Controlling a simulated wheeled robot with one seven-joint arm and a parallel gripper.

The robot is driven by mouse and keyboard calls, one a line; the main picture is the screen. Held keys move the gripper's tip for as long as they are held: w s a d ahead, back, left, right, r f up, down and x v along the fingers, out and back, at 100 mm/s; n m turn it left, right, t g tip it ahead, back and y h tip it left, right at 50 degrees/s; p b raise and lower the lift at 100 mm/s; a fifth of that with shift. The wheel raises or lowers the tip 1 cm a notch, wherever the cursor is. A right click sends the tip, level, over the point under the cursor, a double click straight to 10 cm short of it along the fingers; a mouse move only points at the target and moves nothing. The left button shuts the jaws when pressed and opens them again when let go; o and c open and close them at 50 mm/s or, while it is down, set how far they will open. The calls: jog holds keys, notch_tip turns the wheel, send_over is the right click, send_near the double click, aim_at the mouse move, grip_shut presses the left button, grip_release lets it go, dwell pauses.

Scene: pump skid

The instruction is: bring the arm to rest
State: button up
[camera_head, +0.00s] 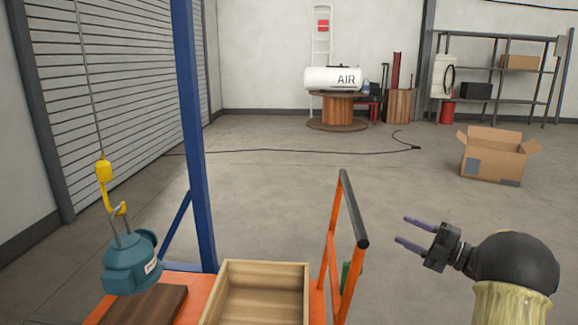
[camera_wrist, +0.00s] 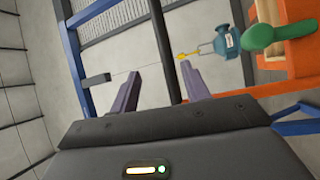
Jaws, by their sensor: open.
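My gripper (camera_head: 408,231) is at the right of the head view, held in the air to the right of the orange cart handle. Its two purple fingers point left and are apart with nothing between them. In the wrist view my gripper (camera_wrist: 158,85) also shows its fingers spread and empty. My arm comes in from the lower right of the head view.
A teal pump (camera_head: 131,266) hangs on a yellow hook (camera_head: 104,171) at the left, above a wooden board. A wooden crate (camera_head: 263,266) sits beside the orange handle (camera_head: 352,215). A blue post (camera_head: 193,130) stands behind. Open floor lies beyond; a cardboard box (camera_head: 492,161) is at right.

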jog(key=w+a+m+t+h, duration=0.4)
jog(key=w+m+t+h, duration=0.1)
jog(key=m+h, duration=0.6)
jog(key=s+a+f+m+g+h, duration=0.2)
jog(key=s+a+f+m+g, duration=0.25)
jog(key=s, duration=0.65)
jog(key=s+a+f+m+g+h, duration=0.1)
jog(key=s+a+f+m+g, duration=0.35)
jog(key=s, duration=0.65)
jog(key=s+a+f+m+g+h, duration=0.2)
jog(key=s+f+m+g, duration=0.4)
jog(key=s, duration=0.5)
notch_tip(320, 180, up, 28)
jog(key=m+p, duration=0.1)
jog(key=p, duration=2.8)
jog(key=shift+w+t, duration=0.4)
jog(key=shift+a, duration=0.1)
jog(key=shift+c, duration=0.2)
